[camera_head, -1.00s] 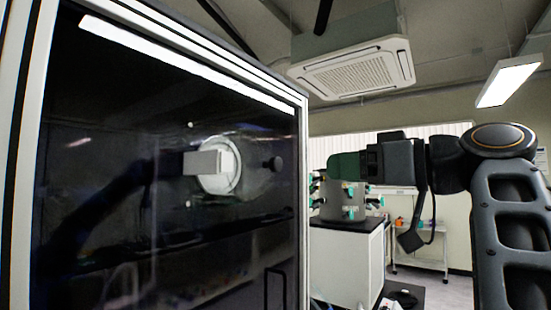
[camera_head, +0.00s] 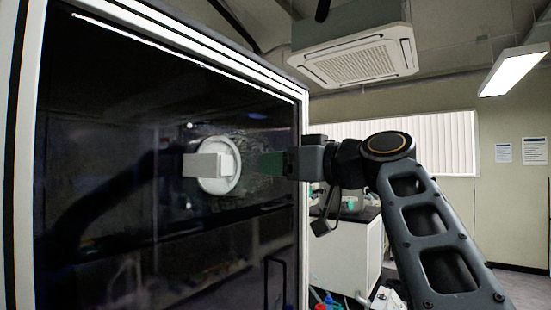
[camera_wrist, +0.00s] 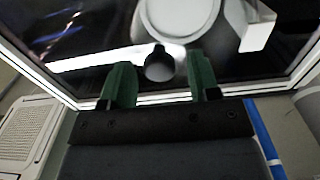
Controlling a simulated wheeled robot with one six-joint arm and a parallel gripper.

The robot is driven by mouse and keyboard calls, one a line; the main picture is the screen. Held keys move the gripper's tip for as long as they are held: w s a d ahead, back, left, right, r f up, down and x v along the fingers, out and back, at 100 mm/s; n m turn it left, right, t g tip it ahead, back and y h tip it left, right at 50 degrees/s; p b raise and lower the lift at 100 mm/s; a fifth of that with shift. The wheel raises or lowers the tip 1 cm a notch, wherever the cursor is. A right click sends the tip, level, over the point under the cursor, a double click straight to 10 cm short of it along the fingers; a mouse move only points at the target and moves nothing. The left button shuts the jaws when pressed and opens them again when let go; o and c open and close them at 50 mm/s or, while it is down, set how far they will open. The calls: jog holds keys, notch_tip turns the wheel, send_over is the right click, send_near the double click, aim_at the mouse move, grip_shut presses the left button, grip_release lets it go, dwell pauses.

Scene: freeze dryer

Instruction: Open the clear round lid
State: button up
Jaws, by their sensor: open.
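The clear round lid (camera_head: 247,148) is faint against the dark front of the cabinet, and its full outline is hard to make out. Its dark round knob (camera_wrist: 158,64) shows in the wrist view between my green fingertips, with a gap on each side. In the head view my fingers hide the knob. My gripper (camera_head: 270,164) is open and reaches in from the right to the lid's right side. A white round fitting with a pale block (camera_head: 212,166) sits left of my fingertips and shows at the top of the wrist view (camera_wrist: 182,14).
The dark cabinet (camera_head: 110,100) has a light frame, whose right post (camera_head: 302,120) stands close to my gripper. A white bench (camera_head: 345,255) stands behind my arm at the right. An air conditioner (camera_head: 355,60) hangs from the ceiling.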

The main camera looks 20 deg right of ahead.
jog(key=shift+w+a, duration=0.4)
jog(key=shift+w, duration=0.15)
jog(key=shift+c, duration=0.4)
grip_shut()
